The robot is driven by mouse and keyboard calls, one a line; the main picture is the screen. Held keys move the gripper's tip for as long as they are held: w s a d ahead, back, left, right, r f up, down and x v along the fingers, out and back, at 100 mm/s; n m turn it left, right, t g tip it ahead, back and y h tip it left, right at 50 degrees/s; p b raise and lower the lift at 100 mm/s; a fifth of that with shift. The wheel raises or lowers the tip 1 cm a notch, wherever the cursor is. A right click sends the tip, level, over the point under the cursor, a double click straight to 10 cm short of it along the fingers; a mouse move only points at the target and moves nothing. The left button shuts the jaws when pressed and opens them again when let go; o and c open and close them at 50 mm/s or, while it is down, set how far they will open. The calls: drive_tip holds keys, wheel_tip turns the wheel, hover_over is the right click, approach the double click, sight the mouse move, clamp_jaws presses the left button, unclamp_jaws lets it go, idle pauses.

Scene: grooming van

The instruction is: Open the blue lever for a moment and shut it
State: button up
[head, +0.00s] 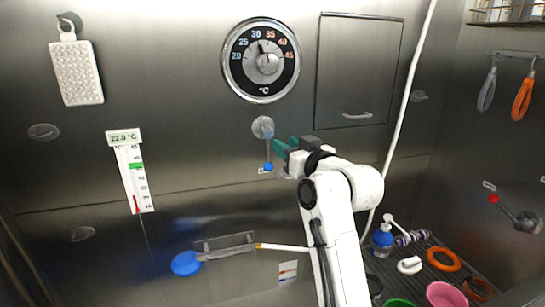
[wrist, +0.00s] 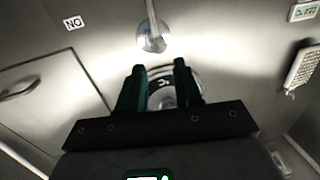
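The blue lever (head: 268,146) is on the steel back wall below the dial. Its round metal hub (head: 263,127) is at the top, and its thin arm hangs down to a blue tip (head: 268,167). In the wrist view its hub and arm (wrist: 152,38) show at top centre, just beyond my fingertips; the blue tip is out of frame. My gripper (head: 278,148) has dark green fingers close to the lever's right side in the head view. In the wrist view the fingers (wrist: 159,68) are apart with nothing between them. I cannot tell whether they touch the lever.
A temperature dial (head: 264,61) is above the lever, and a shut cabinet door (head: 357,70) is to its right. A thermometer (head: 132,172) hangs left. A red-tipped lever (head: 510,214) is on the right wall.

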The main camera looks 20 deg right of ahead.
drive_tip(key=b, duration=0.4)
approach(269, 151)
drive_tip(key=shift+w+a+p, duration=0.3)
drive_tip(key=shift+w+a, duration=0.05)
drive_tip(key=shift+w, duration=1.4)
drive_tip(key=shift+w+a+p, duration=0.3)
drive_tip(key=shift+w+p, duration=0.05)
drive_tip(key=shift+w, duration=1.45)
drive_tip(key=shift+w+a+p, duration=0.3)
drive_tip(key=shift+w+a, duration=0.05)
drive_tip(key=shift+w, duration=1.4)
drive_tip(key=shift+c, duration=0.5)
clamp_jaws()
